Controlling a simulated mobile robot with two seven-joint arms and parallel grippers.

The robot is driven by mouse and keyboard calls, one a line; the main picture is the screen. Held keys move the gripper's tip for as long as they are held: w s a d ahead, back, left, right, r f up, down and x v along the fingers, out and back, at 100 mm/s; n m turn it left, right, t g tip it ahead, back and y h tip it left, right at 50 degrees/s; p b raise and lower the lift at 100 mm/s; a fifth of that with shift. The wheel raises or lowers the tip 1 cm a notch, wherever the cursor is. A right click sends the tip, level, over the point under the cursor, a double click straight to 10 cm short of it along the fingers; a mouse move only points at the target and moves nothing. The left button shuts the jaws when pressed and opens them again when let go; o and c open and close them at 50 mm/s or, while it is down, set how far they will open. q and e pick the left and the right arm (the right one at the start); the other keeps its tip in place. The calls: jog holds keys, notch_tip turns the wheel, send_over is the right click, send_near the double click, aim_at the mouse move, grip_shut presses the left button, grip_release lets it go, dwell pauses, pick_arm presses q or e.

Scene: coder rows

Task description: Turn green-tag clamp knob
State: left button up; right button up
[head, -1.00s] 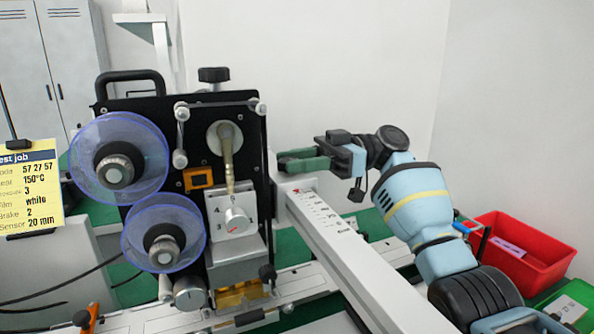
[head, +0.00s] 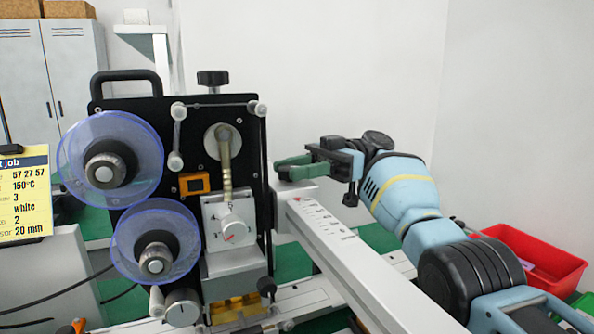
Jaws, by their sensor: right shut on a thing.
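My right gripper (head: 292,169) reaches in from the right, its fingers pointing left at the right side of the black coder unit (head: 185,100), just above the top end of the white scaled rail (head: 335,240). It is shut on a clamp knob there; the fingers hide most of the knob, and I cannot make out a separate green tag. A black knob (head: 212,78) stands on top of the unit, and another small black knob (head: 266,285) sits low at its right. My left gripper is not in view.
Two clear-blue reels (head: 138,130) stick out at the unit's left front. A numbered dial (head: 236,232) is on its front. A yellow job card (head: 22,195) hangs at the left. A red bin (head: 540,260) stands at the right.

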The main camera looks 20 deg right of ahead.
dwell(0.3)
jog(key=o, duration=1)
